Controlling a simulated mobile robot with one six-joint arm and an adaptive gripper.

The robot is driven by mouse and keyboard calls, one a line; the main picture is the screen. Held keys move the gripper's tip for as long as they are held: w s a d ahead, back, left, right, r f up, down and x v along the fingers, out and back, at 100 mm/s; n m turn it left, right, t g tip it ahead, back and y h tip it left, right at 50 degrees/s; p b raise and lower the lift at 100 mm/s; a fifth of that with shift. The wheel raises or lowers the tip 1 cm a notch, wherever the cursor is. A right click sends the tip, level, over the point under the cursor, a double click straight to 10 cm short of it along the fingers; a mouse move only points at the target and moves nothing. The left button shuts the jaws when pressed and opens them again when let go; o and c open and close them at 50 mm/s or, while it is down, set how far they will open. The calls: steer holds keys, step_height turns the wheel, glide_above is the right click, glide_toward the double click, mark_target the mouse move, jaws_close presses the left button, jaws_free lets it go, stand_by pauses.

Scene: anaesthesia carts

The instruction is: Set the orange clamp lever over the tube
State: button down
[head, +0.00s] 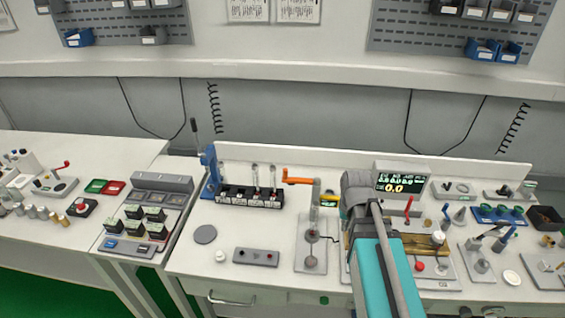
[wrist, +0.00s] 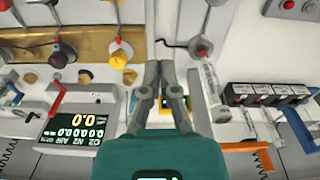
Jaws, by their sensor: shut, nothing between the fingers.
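The orange clamp lever (head: 298,181) juts left, roughly level, from the top of a grey upright post (head: 315,208) on a pale plate (head: 309,255). In the wrist view the lever (wrist: 263,157) shows at the lower right. I cannot clearly tell the tube from the post and its fittings. My gripper (wrist: 160,68) is shut and empty in the wrist view, with its fingers close together. It is apart from the lever, which lies to its right and lower in that picture. In the head view my arm hides the fingertips.
A lit gas display (head: 402,184) stands behind my arm. A black rack (head: 250,196) with syringes is left of the lever. A grey box (head: 256,257) and a round disc (head: 205,234) lie at the front left. Small fixtures crowd the bench to the right.

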steer(key=w+a+r+n+t+p, duration=0.1)
steer(key=w+a+r+p, duration=0.5)
steer(key=w+a, duration=0.4)
steer(key=w+a+r+n+t+p, duration=0.1)
steer(key=w+a+r+t+p, duration=0.1)
steer(key=w+a+r+p, duration=0.4)
steer(key=w+a+r, duration=0.2)
steer(key=w+a, duration=0.2)
steer(key=w, duration=0.1)
steer(key=shift+w+a+r+y, duration=0.2)
steer(key=shift+w+a+y, duration=0.1)
steer(key=shift+y, duration=0.1)
steer(key=shift+f, duration=0.1)
steer(key=d+b+x, duration=0.1)
steer(key=b+x, duration=0.9)
steer(key=shift+s+p, duration=0.4)
steer(key=shift+s, duration=1.5)
steer(key=shift+a, duration=0.1)
steer(key=shift+s+a, duration=0.1)
steer(key=shift+s, duration=0.05)
